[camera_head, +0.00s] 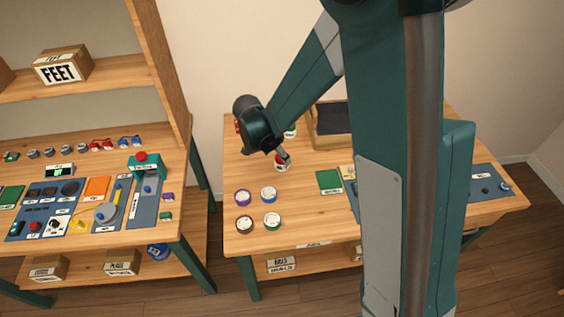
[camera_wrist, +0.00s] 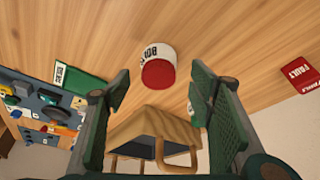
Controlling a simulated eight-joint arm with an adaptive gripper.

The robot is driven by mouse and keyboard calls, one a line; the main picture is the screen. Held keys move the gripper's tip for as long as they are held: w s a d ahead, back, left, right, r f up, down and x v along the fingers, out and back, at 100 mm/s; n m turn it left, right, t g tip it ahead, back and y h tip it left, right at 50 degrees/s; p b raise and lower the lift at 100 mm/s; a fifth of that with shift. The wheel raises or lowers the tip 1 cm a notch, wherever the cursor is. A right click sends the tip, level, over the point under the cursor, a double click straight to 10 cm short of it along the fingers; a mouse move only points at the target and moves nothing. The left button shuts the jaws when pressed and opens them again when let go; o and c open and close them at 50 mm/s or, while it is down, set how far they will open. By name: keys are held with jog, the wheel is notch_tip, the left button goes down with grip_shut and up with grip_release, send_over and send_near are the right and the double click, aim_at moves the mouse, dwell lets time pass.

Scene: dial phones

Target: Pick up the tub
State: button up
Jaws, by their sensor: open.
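A small white tub with a red end (camera_wrist: 158,64) and partly readable black lettering is on the wooden table. It also shows in the head view (camera_head: 282,165), just below my gripper and partly hidden by it. My gripper (camera_wrist: 160,86) is open, with one finger on each side of the picture and nothing between the pads. The tub appears beyond the fingertips, roughly centred between them. In the head view my gripper (camera_head: 284,155) is low over the table beside the tub; I cannot tell the exact gap.
Round containers with purple (camera_head: 243,197), blue (camera_head: 268,194), brown (camera_head: 244,224) and green (camera_head: 272,221) rims stand nearer the table's front. A wooden bin (camera_wrist: 135,127) and a red fault-labelled item (camera_wrist: 299,75) are nearby. My arm hides part of the table.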

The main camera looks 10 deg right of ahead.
jog(key=shift+b+x, duration=0.45)
jog(key=shift+x, duration=2.15)
jog(key=shift+d, duration=0.15)
jog(key=shift+c, duration=0.4)
jog(key=c, duration=0.9)
